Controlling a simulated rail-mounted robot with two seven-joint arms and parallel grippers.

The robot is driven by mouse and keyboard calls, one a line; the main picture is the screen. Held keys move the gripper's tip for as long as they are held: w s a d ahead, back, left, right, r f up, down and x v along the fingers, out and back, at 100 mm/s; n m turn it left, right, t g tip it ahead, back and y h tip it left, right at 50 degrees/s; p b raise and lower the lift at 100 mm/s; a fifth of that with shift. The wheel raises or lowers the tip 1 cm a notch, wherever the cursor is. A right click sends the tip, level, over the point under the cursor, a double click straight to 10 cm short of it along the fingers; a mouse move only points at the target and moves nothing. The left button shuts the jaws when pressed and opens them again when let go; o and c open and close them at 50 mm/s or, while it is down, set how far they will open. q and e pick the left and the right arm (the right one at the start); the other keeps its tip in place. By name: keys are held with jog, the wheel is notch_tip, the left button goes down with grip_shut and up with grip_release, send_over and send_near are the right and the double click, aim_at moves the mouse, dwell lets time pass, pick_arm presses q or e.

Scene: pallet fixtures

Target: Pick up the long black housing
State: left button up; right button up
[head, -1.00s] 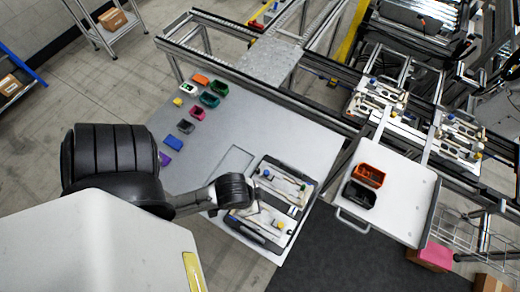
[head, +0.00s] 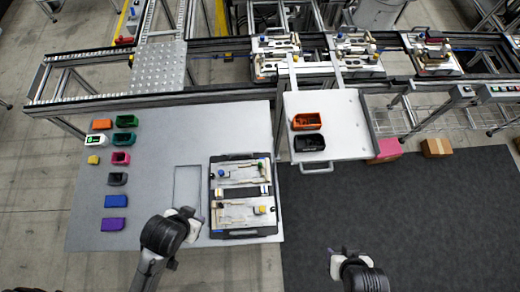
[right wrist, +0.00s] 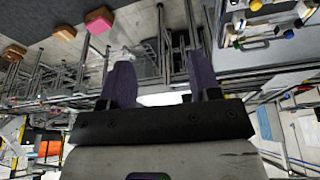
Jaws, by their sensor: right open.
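I cannot pick out the long black housing for certain. A black bin (head: 309,142) on the white cart top has dark contents too small to make out. An orange bin (head: 307,121) stands just behind it, also with dark contents. My right gripper (head: 338,262) is over the dark mat, in front of the cart and apart from the bins. In the right wrist view its two purple fingers (right wrist: 165,80) are spread with nothing between them. My left gripper (head: 188,218) is over the grey table, left of the black tray; its jaws cannot be made out.
The black-framed tray (head: 213,232) with fixture plates lies on the grey table (head: 145,190). Several small coloured bins stand at the table's left. The white cart top (head: 352,143) has bare room right of the bins. Pallets with fixtures (head: 358,55) stand on the rail behind.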

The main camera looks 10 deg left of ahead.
jog(key=o, duration=0.5)
jog(key=shift+o, duration=0.2)
jog(key=shift+w, duration=0.1)
jog(key=shift+d, duration=0.1)
